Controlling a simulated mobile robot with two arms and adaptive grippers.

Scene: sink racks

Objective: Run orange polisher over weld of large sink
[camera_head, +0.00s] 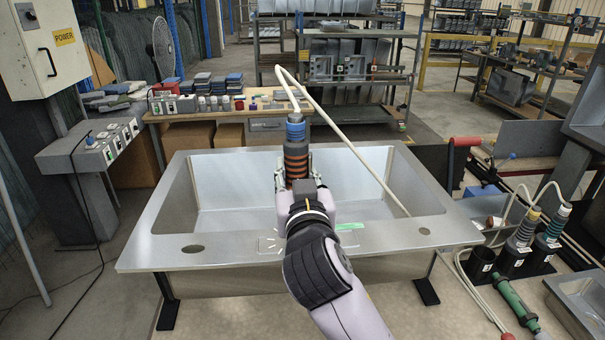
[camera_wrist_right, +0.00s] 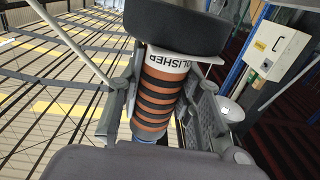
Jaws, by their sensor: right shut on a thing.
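The large sink (camera_head: 165,240) is a wide steel basin on black feet in the middle of the head view. Its front rim has a marked patch (camera_head: 268,244) with white ticks and a short green strip (camera_head: 350,227). My right gripper (camera_head: 297,178) is shut on the orange polisher (camera_head: 296,155), a body with orange and black bands and a blue end with a cream hose. It is held roughly upright above the basin, behind the front rim. In the right wrist view, the polisher (camera_wrist_right: 162,95) sits between the fingers, showing its label and black disc (camera_wrist_right: 175,25). My left gripper is not in view.
The cream hose (camera_head: 350,145) crosses above the sink. A workbench (camera_head: 225,115) stands behind, with a power box (camera_head: 45,45) at left.

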